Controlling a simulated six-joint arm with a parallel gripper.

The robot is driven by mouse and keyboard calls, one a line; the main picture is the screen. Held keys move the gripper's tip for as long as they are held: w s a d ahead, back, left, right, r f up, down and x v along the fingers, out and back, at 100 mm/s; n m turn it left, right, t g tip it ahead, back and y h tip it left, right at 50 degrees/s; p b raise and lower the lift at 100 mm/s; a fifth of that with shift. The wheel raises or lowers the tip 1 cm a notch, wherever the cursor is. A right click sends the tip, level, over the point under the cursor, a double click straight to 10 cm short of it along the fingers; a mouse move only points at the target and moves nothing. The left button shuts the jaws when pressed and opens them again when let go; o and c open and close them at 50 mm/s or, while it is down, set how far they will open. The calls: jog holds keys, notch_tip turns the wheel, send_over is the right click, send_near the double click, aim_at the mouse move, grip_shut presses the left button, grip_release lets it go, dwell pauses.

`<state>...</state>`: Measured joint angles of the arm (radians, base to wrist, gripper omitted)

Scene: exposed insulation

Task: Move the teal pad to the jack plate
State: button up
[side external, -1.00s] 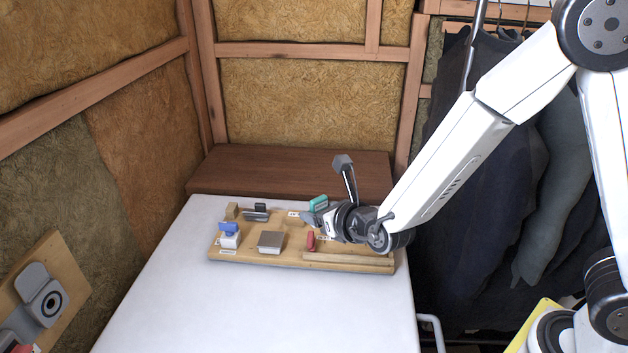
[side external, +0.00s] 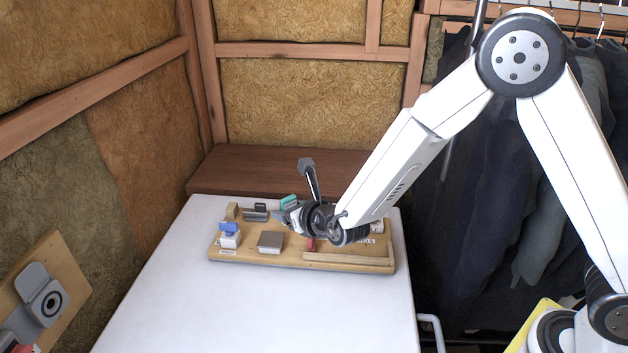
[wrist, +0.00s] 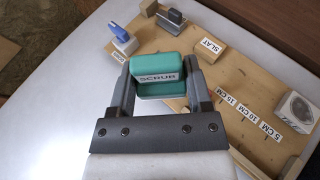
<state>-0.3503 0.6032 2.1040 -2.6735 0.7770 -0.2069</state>
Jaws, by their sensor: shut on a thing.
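The teal pad (wrist: 161,75), labelled SCRUB, sits between the two fingers of my gripper (wrist: 162,82) in the wrist view. My gripper is shut on it. In the side view the pad (side external: 288,202) shows as a small teal patch at the tips of my gripper (side external: 289,212), above the back part of the wooden board. A flat grey square plate on a low block (side external: 270,241) stands on the front part of the board, left of and in front of my gripper. It looks like the jack plate, but I cannot read a label on it.
The wooden board (side external: 340,264) lies on a white table (side external: 250,310). It carries a blue-and-white piece (side external: 229,234), a grey piece (side external: 255,215), a red piece (side external: 311,244) and a front rail. A brown shelf (side external: 290,170) stands behind. The table front is clear.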

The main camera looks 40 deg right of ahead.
send_over(272, 240)
jog(key=f, duration=0.6)
jog(key=shift+s, duration=0.2)
jog(key=shift+w+f, duration=0.25)
jog(key=shift+f, duration=1.6)
jog(key=shift+f, duration=0.15)
jog(key=o, duration=1.2)
jog(key=shift+o, duration=0.2)
